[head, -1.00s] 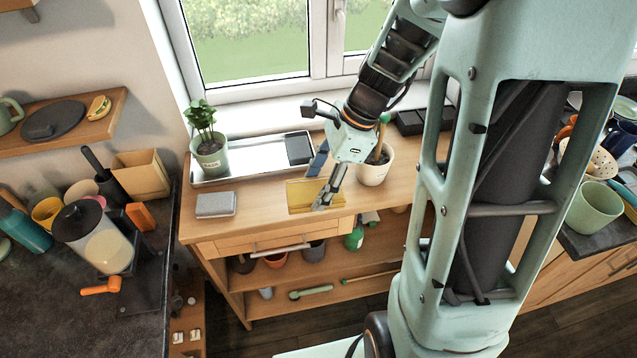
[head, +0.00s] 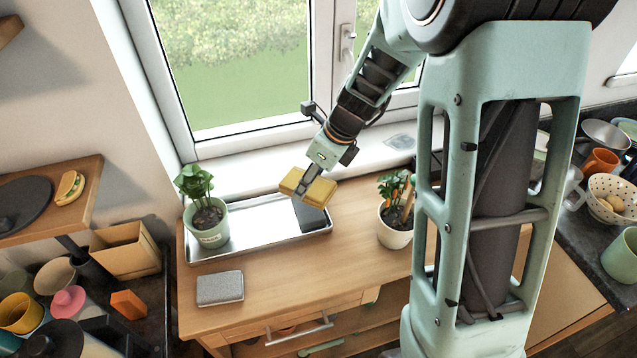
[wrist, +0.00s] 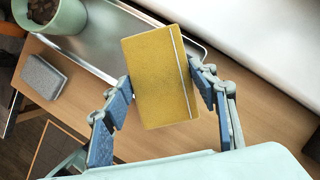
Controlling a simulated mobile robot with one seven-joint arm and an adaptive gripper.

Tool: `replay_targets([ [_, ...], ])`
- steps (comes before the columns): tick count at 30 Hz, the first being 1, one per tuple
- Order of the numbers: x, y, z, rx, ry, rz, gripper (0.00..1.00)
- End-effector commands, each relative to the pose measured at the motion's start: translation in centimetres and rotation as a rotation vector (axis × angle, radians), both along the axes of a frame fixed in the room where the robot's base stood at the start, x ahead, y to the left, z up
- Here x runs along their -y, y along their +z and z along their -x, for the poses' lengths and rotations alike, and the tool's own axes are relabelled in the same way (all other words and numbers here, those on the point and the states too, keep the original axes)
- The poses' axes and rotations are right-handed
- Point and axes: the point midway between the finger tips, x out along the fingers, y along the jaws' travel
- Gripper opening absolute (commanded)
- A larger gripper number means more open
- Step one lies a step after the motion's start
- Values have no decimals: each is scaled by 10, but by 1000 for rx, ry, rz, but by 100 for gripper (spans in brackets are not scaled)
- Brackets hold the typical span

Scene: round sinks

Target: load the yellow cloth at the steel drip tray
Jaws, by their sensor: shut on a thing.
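The yellow cloth (head: 318,191) is a flat, folded yellow block with a pale stripe near one edge in the wrist view (wrist: 158,80). My gripper (head: 307,184) is shut on it, with one blue-padded finger at each side in the wrist view (wrist: 161,88). The cloth is held tilted, apart from the table, over the right part of the steel drip tray in the head view. The steel drip tray (head: 262,221) lies along the back of the wooden table under the window. Its rim also shows in the wrist view (wrist: 190,42).
A potted plant (head: 208,224) stands at the tray's left end and a dark grey block (head: 311,217) lies at its right end. The tray's middle is bare. A grey sponge-like block (head: 220,288) lies in front. Another potted plant (head: 396,223) stands to the right.

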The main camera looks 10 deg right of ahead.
Motion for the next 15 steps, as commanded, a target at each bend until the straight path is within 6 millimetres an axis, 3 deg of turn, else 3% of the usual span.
replay_targets([
  [8,-3,-7,-3,1,-21,-3,34],
  [15,-3,-28,-3,1,-20,-3,34],
])
